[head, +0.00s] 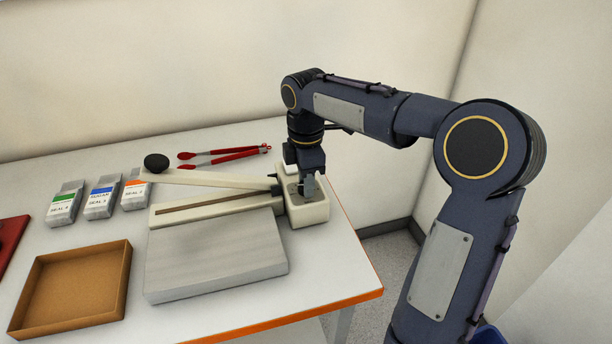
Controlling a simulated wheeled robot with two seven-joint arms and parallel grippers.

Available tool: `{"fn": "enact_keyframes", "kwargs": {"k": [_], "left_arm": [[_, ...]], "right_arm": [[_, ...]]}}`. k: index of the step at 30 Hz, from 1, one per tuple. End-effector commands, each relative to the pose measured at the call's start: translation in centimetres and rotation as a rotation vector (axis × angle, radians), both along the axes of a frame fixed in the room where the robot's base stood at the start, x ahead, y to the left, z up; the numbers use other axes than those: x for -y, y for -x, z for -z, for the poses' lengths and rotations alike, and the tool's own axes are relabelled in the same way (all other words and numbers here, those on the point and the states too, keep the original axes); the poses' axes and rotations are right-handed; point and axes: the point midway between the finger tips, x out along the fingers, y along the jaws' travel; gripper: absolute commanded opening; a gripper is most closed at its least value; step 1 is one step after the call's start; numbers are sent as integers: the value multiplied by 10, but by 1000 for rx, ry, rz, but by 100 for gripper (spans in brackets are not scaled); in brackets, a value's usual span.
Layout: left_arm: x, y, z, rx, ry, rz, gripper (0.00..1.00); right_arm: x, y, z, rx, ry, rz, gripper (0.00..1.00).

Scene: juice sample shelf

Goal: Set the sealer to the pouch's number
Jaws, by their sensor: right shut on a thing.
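The cream sealer (215,208) stands on the table with its long lever arm raised at a slant and a round black knob (156,163) at the arm's left end. Its control box (318,212) is at the right end. My right gripper (308,192) points down onto the top of this box, shut on what looks like the sealer's dial; its fingers hide the dial and its setting. Each label carries "SEAL" and a number too small to read surely. My left gripper is out of view.
A grey block (215,258) lies in front of the sealer. An empty brown tray (125,272) is at the front left, with part of a red object (10,240) beyond it. Red tongs (225,157) lie behind the sealer. The orange-edged table ends just right of the sealer.

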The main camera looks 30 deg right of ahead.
Motion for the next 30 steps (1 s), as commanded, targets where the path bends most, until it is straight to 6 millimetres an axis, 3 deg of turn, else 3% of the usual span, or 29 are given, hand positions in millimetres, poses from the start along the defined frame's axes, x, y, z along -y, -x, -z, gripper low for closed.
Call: {"fn": "enact_keyframes", "kwargs": {"k": [30], "left_arm": [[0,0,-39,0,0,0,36]], "right_arm": [[-1,1,-2,1,1,958,8]]}}
